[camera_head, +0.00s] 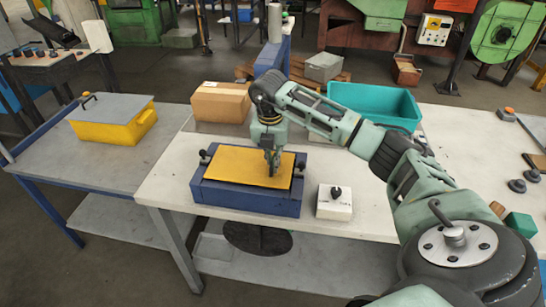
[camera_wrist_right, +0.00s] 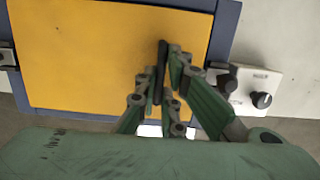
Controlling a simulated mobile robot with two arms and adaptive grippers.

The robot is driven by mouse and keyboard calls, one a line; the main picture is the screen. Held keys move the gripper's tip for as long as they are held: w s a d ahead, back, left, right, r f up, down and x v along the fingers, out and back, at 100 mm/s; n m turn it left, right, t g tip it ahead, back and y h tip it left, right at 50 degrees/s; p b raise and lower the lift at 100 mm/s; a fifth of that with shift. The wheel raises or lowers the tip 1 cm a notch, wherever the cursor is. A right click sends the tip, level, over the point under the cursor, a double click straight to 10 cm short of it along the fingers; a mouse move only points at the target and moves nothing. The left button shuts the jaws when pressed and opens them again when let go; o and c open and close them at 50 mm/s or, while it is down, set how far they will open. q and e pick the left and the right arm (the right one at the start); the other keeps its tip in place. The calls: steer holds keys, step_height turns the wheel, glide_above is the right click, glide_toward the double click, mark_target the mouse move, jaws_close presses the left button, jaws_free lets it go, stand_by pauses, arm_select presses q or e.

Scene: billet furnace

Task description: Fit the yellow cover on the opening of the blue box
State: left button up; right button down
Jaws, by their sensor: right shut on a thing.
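The blue box (camera_head: 245,202) stands on the white table near its front left. The yellow cover (camera_head: 235,169) lies flat at the top of the box, over its opening, with the blue rim showing around it. Whether it is fully seated I cannot tell. My right gripper (camera_head: 272,165) is above the right part of the cover. In the right wrist view my right gripper (camera_wrist_right: 168,95) is shut on a dark upright handle (camera_wrist_right: 161,62) on the cover. The blue rim (camera_wrist_right: 222,30) shows beside the cover there. My left gripper is not in view.
A white box with a black knob (camera_head: 334,204) stands just right of the blue box. A cardboard box (camera_head: 220,103) and a teal bin (camera_head: 375,104) are behind. A yellow container with a grey lid (camera_head: 112,121) is on the left side table.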

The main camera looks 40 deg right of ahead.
steer(key=shift+f, duration=0.35)
stand_by(0.6)
stand_by(0.3)
steer(key=c, duration=1.8)
jaws_free()
steer(key=shift+r+p, duration=2.15)
steer(key=shift+r, duration=1.35)
